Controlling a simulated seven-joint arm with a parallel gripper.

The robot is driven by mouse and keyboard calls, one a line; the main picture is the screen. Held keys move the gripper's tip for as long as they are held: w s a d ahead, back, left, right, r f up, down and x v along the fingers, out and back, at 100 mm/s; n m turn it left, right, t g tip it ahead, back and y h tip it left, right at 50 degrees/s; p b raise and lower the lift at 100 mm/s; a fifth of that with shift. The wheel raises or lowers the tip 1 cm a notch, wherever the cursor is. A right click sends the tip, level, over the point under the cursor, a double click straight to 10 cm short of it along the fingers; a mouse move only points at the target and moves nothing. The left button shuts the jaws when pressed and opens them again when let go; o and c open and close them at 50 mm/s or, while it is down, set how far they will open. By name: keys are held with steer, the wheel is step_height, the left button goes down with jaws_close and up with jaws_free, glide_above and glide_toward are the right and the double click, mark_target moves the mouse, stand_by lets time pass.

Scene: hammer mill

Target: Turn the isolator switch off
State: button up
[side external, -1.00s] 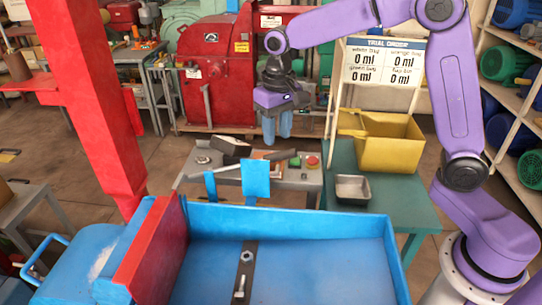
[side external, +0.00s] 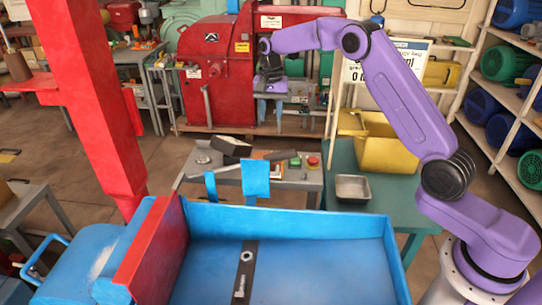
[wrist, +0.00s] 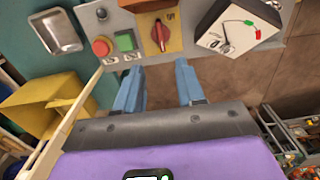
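The isolator switch (wrist: 160,35) has a red knob on a yellow plate, at the top middle of the wrist view. The knob points roughly up and down in that picture. My gripper (wrist: 158,88) is open, with its two blue fingers apart and nothing between them. The fingers are apart from the switch, which lies ahead of the gap between them in the wrist view. In the side external view, my gripper (side external: 270,106) hangs in front of the red mill, beyond the bench with the controls. The switch is hard to make out there.
A red button (wrist: 102,46) and a green button (wrist: 125,41) sit left of the switch. A meter box (wrist: 238,28) is right of it. A metal tray (wrist: 56,32) and a yellow bin (wrist: 40,105) stand at the left.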

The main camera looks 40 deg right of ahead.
step_height(320, 180, down, 16)
steer(key=shift+r, duration=0.15)
stand_by(0.3)
jaws_close()
